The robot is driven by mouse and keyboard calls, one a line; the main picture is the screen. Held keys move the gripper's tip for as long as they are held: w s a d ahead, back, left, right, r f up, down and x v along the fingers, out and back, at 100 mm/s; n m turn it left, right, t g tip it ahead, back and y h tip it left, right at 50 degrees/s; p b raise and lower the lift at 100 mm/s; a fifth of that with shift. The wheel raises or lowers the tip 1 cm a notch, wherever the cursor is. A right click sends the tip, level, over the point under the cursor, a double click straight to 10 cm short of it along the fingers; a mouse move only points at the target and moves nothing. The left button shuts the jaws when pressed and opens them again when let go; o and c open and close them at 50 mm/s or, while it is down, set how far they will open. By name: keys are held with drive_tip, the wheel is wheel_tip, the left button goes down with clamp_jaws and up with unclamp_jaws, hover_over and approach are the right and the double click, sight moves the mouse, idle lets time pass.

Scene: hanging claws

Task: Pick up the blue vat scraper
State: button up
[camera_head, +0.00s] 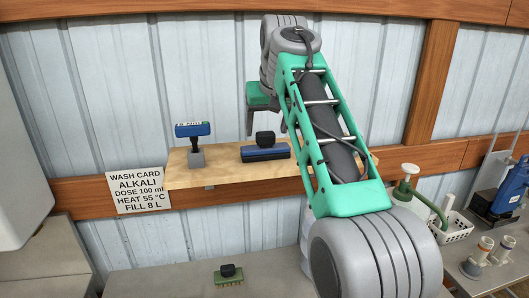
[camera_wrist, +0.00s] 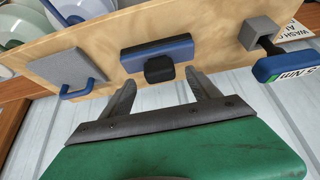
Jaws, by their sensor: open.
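Three blue-marked tools are on the wooden shelf, and no label names the scraper. A grey square plate with a blue bent handle (camera_wrist: 78,72), at the left in the wrist view, looks most like a scraper; my arm seems to hide it in the head view. A blue block with a black knob (camera_head: 264,152) lies mid-shelf and also shows in the wrist view (camera_wrist: 157,54). A blue-handled tool on a grey block (camera_head: 193,131) stands upright at the shelf's left. My gripper (camera_head: 266,126) is open and empty above the blue block; its fingers also show in the wrist view (camera_wrist: 160,86).
The wooden shelf (camera_head: 220,178) is fixed to a corrugated wall. A wash card (camera_head: 139,190) hangs at left. A green brush (camera_head: 229,276) lies on the lower bench. A white basket (camera_head: 452,229) and bottles stand at right. Round dishes (camera_wrist: 20,22) show beyond the shelf in the wrist view.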

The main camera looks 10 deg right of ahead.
sight(266, 132)
drive_tip(key=x, duration=0.3)
drive_tip(key=shift+w+f, duration=0.15)
drive_tip(key=shift+w, duration=0.05)
drive_tip(key=shift+s, duration=0.1)
drive_tip(key=shift+c, duration=0.3)
clamp_jaws()
